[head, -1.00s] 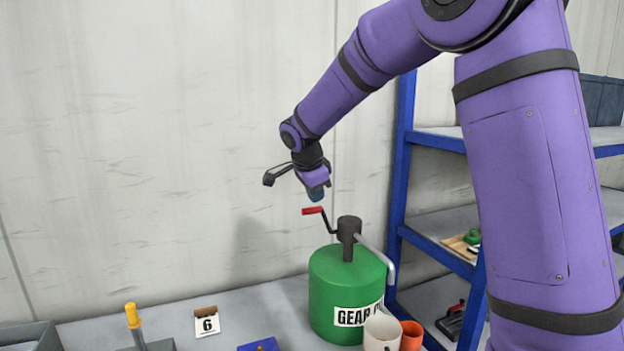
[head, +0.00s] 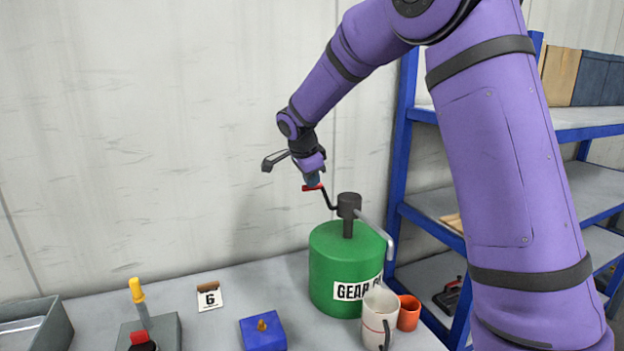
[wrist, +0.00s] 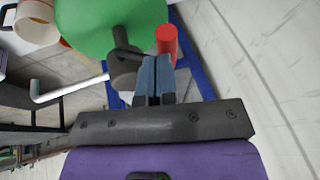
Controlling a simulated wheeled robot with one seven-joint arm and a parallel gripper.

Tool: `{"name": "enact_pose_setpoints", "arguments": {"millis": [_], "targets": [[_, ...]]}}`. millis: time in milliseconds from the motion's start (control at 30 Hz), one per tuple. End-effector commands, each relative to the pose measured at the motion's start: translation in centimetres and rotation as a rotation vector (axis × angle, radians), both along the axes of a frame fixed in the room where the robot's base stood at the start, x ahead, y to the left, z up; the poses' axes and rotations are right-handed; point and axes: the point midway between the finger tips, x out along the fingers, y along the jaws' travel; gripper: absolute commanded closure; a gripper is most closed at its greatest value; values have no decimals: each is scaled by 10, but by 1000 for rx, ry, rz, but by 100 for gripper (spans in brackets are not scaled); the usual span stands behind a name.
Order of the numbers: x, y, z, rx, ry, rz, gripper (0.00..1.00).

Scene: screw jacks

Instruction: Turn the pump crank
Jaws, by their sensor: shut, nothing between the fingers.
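The green gear oil drum (head: 333,270) stands on the bench with a dark pump head (head: 348,206) on top and a grey spout bending down on its right. The pump crank (head: 328,198) runs up and left from the pump head to a red handle (head: 312,187). My gripper (head: 312,180) is right at the red handle, just above it in the head view. In the wrist view my shut fingers (wrist: 155,75) lie beside the red handle (wrist: 167,45), with nothing between them. Whether they touch the handle I cannot tell. The wrist view also shows the drum (wrist: 105,22).
A white mug (head: 378,315) and an orange cup (head: 408,312) stand at the drum's front right. Blue shelving (head: 402,150) rises behind right.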

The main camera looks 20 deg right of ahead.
Motion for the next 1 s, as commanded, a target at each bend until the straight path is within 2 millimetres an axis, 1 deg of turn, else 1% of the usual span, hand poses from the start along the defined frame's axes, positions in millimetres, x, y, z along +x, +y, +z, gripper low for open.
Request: {"name": "enact_pose_setpoints", "arguments": {"millis": [267,533,800,900,1000], "targets": [[12,0,-8,0,144,-2,100],[27,1,-23,1,374,-1,100],[37,0,-38,2,586,-2,100],[39,0,-43,2,646,-2,100],[40,0,-45,3,645,-1,100]]}}
